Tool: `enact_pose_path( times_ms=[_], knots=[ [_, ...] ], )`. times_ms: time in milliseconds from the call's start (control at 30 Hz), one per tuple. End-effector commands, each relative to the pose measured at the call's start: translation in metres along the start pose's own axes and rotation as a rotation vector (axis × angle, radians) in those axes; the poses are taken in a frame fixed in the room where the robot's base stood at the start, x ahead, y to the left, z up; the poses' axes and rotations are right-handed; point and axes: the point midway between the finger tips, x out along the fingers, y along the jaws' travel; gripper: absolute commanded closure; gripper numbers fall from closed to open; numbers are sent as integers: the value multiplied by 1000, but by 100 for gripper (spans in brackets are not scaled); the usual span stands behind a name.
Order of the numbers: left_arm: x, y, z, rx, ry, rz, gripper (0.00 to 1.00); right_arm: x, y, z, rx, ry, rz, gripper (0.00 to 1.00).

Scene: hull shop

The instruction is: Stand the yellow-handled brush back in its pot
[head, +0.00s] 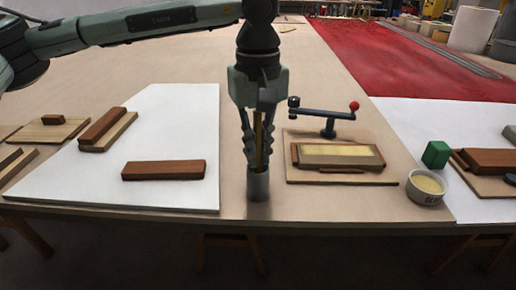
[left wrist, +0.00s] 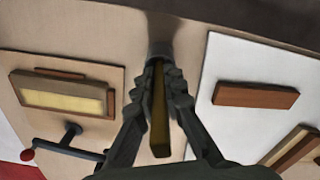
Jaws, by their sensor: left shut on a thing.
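My left gripper (head: 257,165) points straight down near the table's front edge and is shut on the yellow-handled brush (head: 258,135). The brush stands upright between the fingers, and its yellow handle shows in the left wrist view (left wrist: 160,120). The pot (head: 258,187), a small grey metal cylinder, stands upright directly below the fingertips. It also shows in the left wrist view (left wrist: 160,49), just beyond the fingertips. The brush is lined up over the pot's mouth. The fingers hide its lower end, so I cannot tell how far inside it is. My right gripper is in neither view.
A board with a framed pale-yellow block (head: 341,155) and a red-knobbed lever (head: 328,115) lie right of the pot. A white bowl (head: 426,187) and a green block (head: 436,154) stand further right. A white sheet (head: 150,120) with wooden blocks lies left.

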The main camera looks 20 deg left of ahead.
Motion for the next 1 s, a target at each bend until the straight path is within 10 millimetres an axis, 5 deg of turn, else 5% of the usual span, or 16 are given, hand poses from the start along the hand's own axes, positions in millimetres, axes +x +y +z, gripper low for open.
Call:
enact_pose_path(
  times_ms=[100,133,300,700,1000],
  knots=[
    [2,0,0,0,0,0,100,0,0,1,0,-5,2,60],
    [2,0,0,0,0,0,89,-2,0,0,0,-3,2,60],
    [2,0,0,0,0,0,70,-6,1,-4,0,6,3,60],
    [-5,1,0,0,1,1,70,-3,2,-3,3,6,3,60],
    [-65,1,0,1,2,3,70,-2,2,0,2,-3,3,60]
  ],
)
